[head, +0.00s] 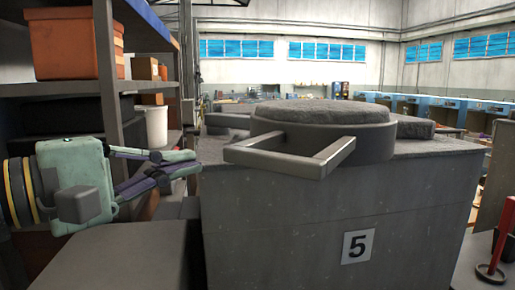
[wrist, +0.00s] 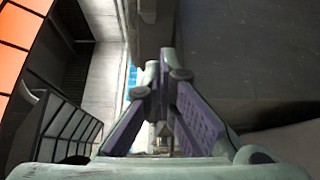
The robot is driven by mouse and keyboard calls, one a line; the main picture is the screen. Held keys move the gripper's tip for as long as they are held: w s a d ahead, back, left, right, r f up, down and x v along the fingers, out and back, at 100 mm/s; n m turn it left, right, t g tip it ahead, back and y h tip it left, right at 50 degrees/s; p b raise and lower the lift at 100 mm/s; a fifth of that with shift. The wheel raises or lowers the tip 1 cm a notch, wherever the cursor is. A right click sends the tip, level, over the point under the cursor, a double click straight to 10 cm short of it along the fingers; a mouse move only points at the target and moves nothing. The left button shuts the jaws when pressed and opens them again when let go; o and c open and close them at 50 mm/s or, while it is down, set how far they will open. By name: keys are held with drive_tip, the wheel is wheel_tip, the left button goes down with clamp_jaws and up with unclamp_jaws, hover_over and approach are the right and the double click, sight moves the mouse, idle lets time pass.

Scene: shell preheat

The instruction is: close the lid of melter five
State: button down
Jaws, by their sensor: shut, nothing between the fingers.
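Melter five (head: 300,232) is a grey block with a "5" plate (head: 358,247) on its front. A thick round lid (head: 380,141) with a rough grey top lies level over the top of the block. Its squared bar handle (head: 275,158) sticks out toward me, past the front edge. I cannot tell how the lid sits over the opening. My gripper (head: 193,162) is left of the block, pointing right, below and apart from the handle. It is shut and empty; its fingers also show in the wrist view (wrist: 164,70). The handle is not clear there.
A shelf (head: 108,88) with orange boxes (head: 65,40) and a white bucket (head: 157,126) stands at the left, close to my arm. A red stand (head: 497,240) is at the right. Another rough-topped piece (head: 415,128) lies behind the lid.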

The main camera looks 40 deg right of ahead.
sight(256, 146)
drive_tip(key=shift+m, duration=0.3)
drive_tip(key=d+p, duration=0.3)
drive_tip(key=d, duration=0.3)
drive_tip(key=d+p, duration=0.3)
drive_tip(key=d, duration=0.4)
drive_tip(key=shift+w+d, duration=0.2)
drive_tip(key=shift+d, duration=0.1)
